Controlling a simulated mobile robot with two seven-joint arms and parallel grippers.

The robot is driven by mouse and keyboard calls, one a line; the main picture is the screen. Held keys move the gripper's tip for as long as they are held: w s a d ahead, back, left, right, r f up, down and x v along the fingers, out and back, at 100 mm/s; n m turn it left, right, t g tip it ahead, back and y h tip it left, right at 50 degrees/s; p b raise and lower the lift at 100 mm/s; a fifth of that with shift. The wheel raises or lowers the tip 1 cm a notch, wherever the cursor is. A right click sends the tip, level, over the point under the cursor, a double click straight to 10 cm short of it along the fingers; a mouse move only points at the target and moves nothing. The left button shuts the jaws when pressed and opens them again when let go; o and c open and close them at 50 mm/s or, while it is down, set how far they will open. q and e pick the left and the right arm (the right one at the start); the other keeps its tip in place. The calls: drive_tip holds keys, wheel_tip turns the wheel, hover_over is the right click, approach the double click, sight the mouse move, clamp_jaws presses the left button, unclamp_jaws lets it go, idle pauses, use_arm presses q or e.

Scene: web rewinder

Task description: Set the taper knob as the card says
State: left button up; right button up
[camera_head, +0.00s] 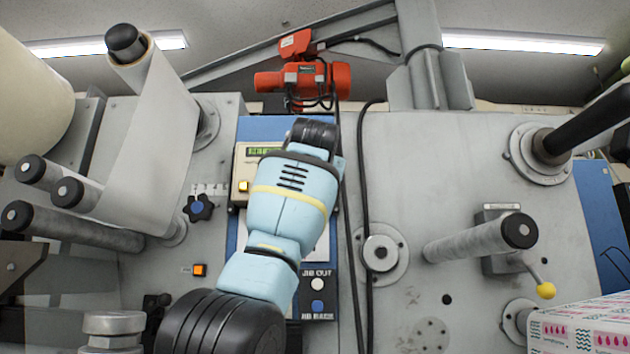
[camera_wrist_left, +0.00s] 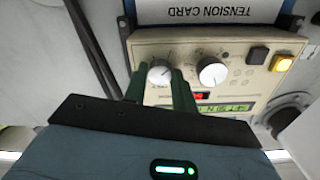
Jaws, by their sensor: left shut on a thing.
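In the left wrist view, my left gripper (camera_wrist_left: 160,70) has its green fingers on either side of a pale round knob (camera_wrist_left: 160,75) and is shut on it. A second, similar pale knob (camera_wrist_left: 213,73) sits beside it to the right, untouched. Both are on the beige control box (camera_wrist_left: 235,45); I cannot read which is the taper knob. The card holder marked TENSION CARD (camera_wrist_left: 208,12) shows at the top edge; the card's text is out of this view. In the head view my arm covers most of the beige box (camera_head: 241,170) and hides the gripper. My right gripper is not in view.
The box carries a lit amber button (camera_wrist_left: 282,63), a dark button (camera_wrist_left: 257,55), a red display (camera_wrist_left: 198,96) and a green display (camera_wrist_left: 228,107). In the head view, black cables (camera_head: 364,200) hang right of my arm, and a dark star knob (camera_head: 201,207) is to its left.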

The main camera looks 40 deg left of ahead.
use_arm(q)
drive_tip(key=shift+m, duration=16)
drive_tip(key=o, duration=1)
